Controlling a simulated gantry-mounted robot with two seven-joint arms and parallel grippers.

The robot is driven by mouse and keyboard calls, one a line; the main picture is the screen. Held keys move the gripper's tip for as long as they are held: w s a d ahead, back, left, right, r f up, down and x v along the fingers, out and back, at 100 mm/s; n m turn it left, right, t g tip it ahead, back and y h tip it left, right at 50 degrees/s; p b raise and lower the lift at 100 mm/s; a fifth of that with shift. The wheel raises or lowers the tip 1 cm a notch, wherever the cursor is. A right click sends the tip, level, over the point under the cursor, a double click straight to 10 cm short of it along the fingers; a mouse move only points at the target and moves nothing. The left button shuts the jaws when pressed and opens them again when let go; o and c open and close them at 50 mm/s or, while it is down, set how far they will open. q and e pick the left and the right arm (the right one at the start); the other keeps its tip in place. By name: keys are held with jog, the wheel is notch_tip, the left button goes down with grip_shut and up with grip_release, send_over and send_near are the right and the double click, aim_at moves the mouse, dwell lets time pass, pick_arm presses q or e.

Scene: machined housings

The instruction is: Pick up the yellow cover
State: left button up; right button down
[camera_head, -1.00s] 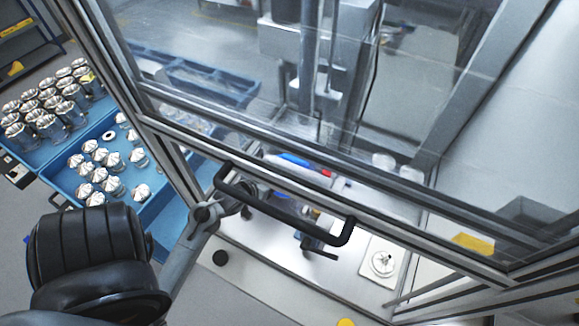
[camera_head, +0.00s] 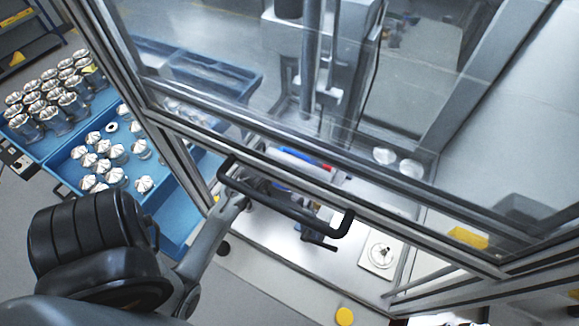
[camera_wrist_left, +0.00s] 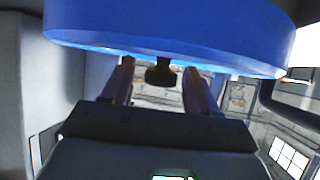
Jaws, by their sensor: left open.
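A yellow round piece (camera_head: 345,316) shows at the bottom edge of the head view, in front of the machine. A second yellow piece (camera_head: 468,237) lies behind the glass at right. I cannot tell which is the cover. My left arm comes in from the lower left and ends near the black door handle (camera_head: 285,205); its fingers are hard to make out there. In the left wrist view my left gripper (camera_wrist_left: 160,70) has its two fingers apart, with a small dark T-shaped part beyond them. I cannot tell whether they touch it. My right gripper is not in view.
The glazed door (camera_head: 300,125) with a metal frame crosses the middle. Blue trays (camera_head: 172,222) with several shiny metal parts (camera_head: 105,150) stand at left. A white square plate (camera_head: 381,254) lies on the machine's bench. A large blue rounded body (camera_wrist_left: 170,30) fills the top of the wrist view.

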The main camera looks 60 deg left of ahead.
pick_arm(q)
jog(key=c, duration=1)
jog(key=shift+c, duration=0.2)
